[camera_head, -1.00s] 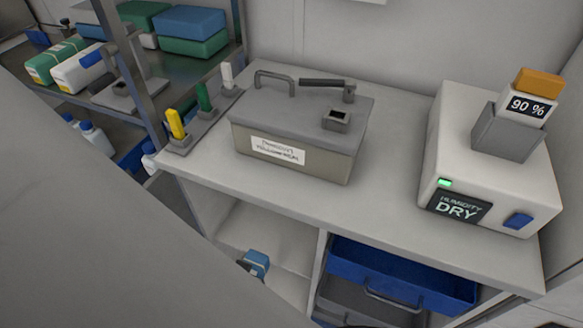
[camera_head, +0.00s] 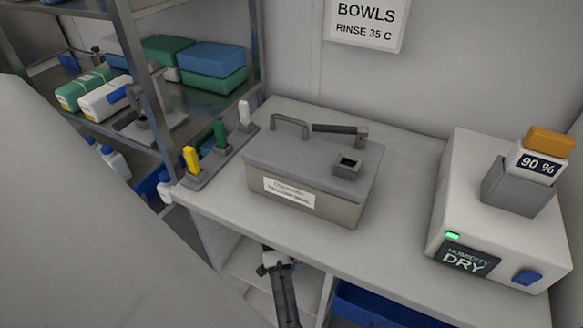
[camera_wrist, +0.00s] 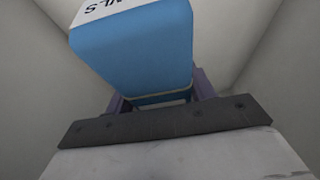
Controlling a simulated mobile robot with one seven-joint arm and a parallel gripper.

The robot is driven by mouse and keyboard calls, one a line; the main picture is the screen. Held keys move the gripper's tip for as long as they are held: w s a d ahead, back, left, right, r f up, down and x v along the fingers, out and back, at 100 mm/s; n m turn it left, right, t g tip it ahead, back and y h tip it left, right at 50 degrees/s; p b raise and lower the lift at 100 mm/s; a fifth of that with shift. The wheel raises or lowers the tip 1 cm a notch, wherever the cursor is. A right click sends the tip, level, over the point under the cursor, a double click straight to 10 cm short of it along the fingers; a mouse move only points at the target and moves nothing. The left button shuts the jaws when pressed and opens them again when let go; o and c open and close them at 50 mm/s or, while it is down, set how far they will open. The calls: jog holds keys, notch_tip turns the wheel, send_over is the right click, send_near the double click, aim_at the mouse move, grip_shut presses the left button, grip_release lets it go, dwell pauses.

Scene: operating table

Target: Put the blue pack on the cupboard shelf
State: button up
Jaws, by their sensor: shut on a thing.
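The blue pack (camera_wrist: 135,50) fills the upper middle of the wrist view. It has a white label with dark letters on its upper end. My gripper (camera_wrist: 158,98) is shut on its lower end, with a finger at each side. In the head view my gripper (camera_head: 274,262) reaches into the open left cupboard compartment, whose pale inside (camera_head: 240,264) shows under the counter. The pack cannot be made out there. I cannot tell whether the pack touches the cupboard shelf.
The counter (camera_head: 395,170) above the compartment holds a grey lidded box (camera_head: 300,165) and a white dryer (camera_head: 450,205). A blue drawer (camera_head: 375,308) lies to the right of the compartment. A metal rack (camera_head: 130,65) with packs stands at the left.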

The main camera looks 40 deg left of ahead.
jog(key=f, duration=0.5)
jog(key=shift+w+f+p, duration=0.2)
jog(key=shift+f+p, duration=0.1)
jog(key=shift+f, duration=0.1)
jog(key=shift+w+a+f, duration=0.15)
jog(key=shift+w+f, duration=0.05)
jog(key=shift+f, duration=0.35)
jog(key=shift+f, duration=0.2)
jog(key=o, duration=1.1)
jog(key=shift+r, duration=0.15)
jog(key=shift+v, duration=3.75)
